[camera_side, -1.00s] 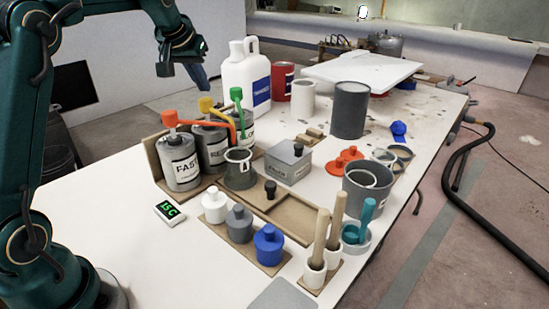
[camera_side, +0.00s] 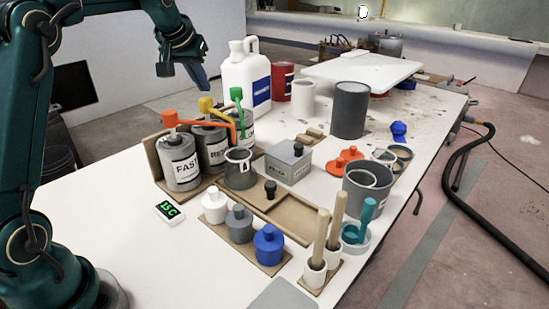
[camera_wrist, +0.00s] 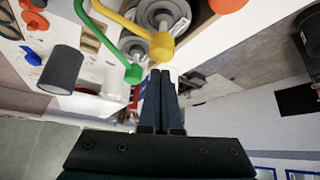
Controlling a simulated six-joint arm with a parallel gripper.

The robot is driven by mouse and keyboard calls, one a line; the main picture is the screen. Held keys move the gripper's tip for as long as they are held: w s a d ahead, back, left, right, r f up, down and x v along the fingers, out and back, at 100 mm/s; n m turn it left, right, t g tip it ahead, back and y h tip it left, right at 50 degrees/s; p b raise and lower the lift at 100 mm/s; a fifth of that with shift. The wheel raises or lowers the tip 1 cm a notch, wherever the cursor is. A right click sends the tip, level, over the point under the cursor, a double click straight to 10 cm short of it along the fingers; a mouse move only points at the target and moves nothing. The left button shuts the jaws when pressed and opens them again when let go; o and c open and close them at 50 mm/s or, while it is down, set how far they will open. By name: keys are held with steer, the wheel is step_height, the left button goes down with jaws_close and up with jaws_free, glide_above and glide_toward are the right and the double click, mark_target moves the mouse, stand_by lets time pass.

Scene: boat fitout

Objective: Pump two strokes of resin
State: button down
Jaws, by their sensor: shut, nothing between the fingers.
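Three grey pump cans stand in a wooden rack. The can labelled FAST (camera_side: 181,165) has an orange pump, the middle can (camera_side: 211,147), whose label starts "RE", has a yellow pump (camera_side: 206,105), and the rear can has a green pump (camera_side: 236,94). A grey cup (camera_side: 239,172) stands in front of the cans, near the spout ends. My gripper (camera_side: 203,86) is shut and empty, in the air above and behind the cans. In the wrist view its fingers (camera_wrist: 158,78) lie together near the yellow pump head (camera_wrist: 160,47) and green pump head (camera_wrist: 133,74).
A white jug (camera_side: 245,80) stands close behind the green pump. A grey box (camera_side: 289,165), a scale-like display (camera_side: 170,211) reading about 15 C, and small bottles (camera_side: 240,225) stand in front. A large grey cylinder (camera_side: 349,110) stands further right. The table's left front is clear.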

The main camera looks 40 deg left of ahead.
mark_target(204, 99)
steer(key=shift+f, duration=0.2)
steer(key=shift+f, duration=1.85)
steer(key=shift+r, duration=2)
steer(key=shift+f, duration=0.1)
steer(key=shift+f, duration=1.95)
steer(key=shift+r, duration=2.05)
